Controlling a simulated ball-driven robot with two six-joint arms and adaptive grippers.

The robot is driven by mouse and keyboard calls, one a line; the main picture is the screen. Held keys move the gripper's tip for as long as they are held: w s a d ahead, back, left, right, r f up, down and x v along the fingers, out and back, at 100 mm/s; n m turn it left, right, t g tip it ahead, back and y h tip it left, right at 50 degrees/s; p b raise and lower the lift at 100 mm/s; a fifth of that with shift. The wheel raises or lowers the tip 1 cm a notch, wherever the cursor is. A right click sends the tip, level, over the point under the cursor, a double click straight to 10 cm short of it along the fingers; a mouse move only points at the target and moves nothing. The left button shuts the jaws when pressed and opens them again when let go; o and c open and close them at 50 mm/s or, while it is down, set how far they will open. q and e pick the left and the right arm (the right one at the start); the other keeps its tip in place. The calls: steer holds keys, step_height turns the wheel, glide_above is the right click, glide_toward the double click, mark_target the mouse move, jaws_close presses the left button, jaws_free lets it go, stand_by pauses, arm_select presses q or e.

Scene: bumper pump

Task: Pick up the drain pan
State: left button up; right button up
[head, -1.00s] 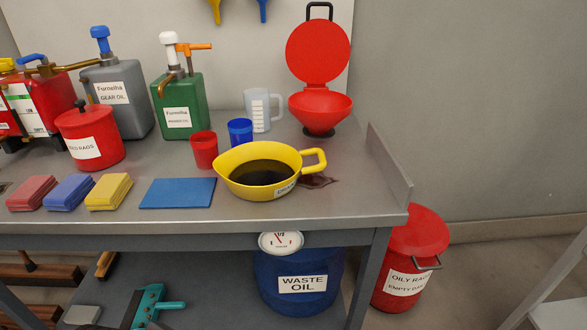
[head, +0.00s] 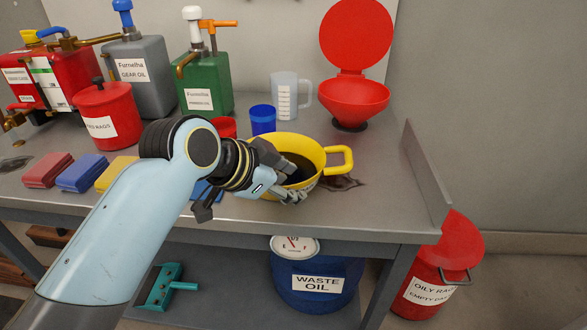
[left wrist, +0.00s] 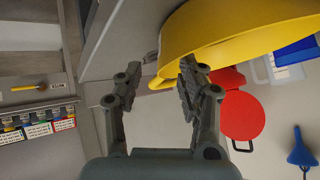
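The yellow drain pan (head: 310,150) stands on the grey workbench with dark liquid inside and its loop handle (head: 346,158) pointing right. My left gripper (head: 285,182) is at the near side of the pan and covers its front left part and most of its label. In the left wrist view my left gripper (left wrist: 160,70) is open, its two fingers well apart. The pan (left wrist: 225,32) fills the upper right there, beyond the right finger; whether that finger touches it I cannot tell. My right gripper is not in view.
A dark spill (head: 345,183) lies right of the pan. Behind it stand a blue cup (head: 262,120), a clear jug (head: 290,97) and a red funnel (head: 354,97). The bench (head: 395,185) has a raised right edge (head: 424,180). A waste oil drum (head: 310,270) stands below.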

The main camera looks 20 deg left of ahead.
mark_target(310, 188)
arm_select(q)
steer(key=x, duration=0.5)
steer(key=shift+w+b, duration=0.3)
steer(key=shift+w, duration=0.1)
steer(key=shift+s, duration=0.1)
jaws_close()
